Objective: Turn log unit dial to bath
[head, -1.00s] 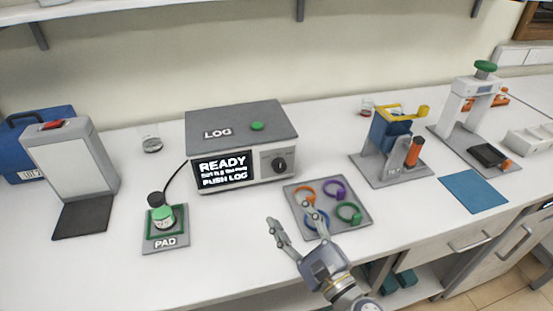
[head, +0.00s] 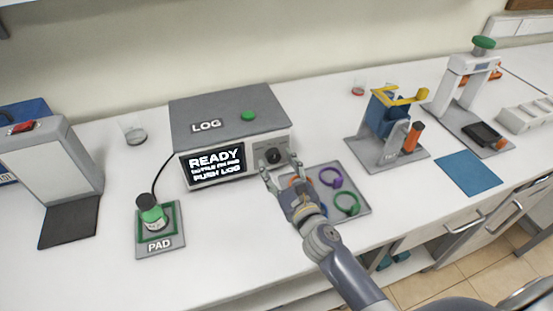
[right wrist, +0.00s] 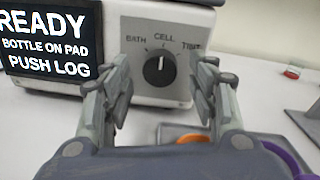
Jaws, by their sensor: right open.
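The log unit (head: 228,125) is a grey box with a green button on top and a lit screen reading READY, BOTTLE ON PAD, PUSH LOG. Its black dial (head: 273,156) is on the front right; in the right wrist view the dial (right wrist: 159,70) has its white mark pointing up at CELL, with BATH to the left and a third label, partly hidden, to the right. My right gripper (head: 279,170) is open in front of the dial. In the right wrist view its fingers (right wrist: 160,92) stand either side of the dial, apart from it. My left gripper is not in view.
A tray (head: 360,203) with coloured rings lies below my right gripper. A green-capped bottle (head: 152,212) stands on the pad (head: 160,246) at left. A blue and yellow device (head: 388,120) stands to the right, beside a blue mat (head: 468,173).

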